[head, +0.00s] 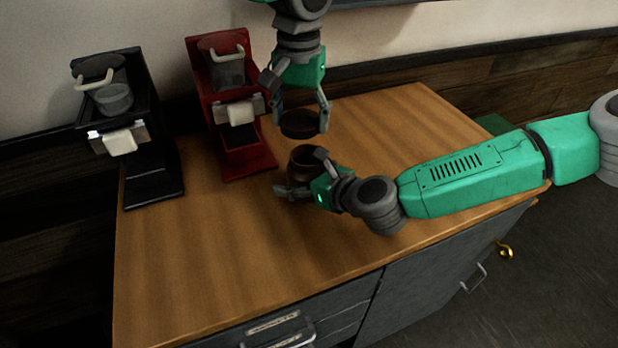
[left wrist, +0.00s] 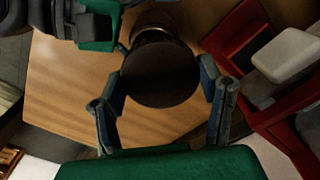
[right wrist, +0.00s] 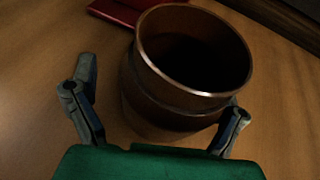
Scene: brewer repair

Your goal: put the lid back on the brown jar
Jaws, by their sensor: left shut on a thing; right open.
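The brown jar (head: 308,166) stands upright and uncovered on the wooden counter. Its open mouth shows in the right wrist view (right wrist: 195,50). The dark round lid (head: 300,123) is in my left gripper (head: 299,112), which is shut on it and holds it just above the jar. In the left wrist view the lid (left wrist: 160,72) sits between the fingers and partly covers the jar (left wrist: 152,32). My right gripper (head: 304,172) is open at counter height, its fingers around the sides of the jar. It also shows in the right wrist view (right wrist: 158,120).
A red brewer (head: 228,105) stands behind and left of the jar. A black brewer (head: 125,125) stands farther left. The counter (head: 220,270) is clear in front and at the back right. Drawers and a cabinet are below its front edge.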

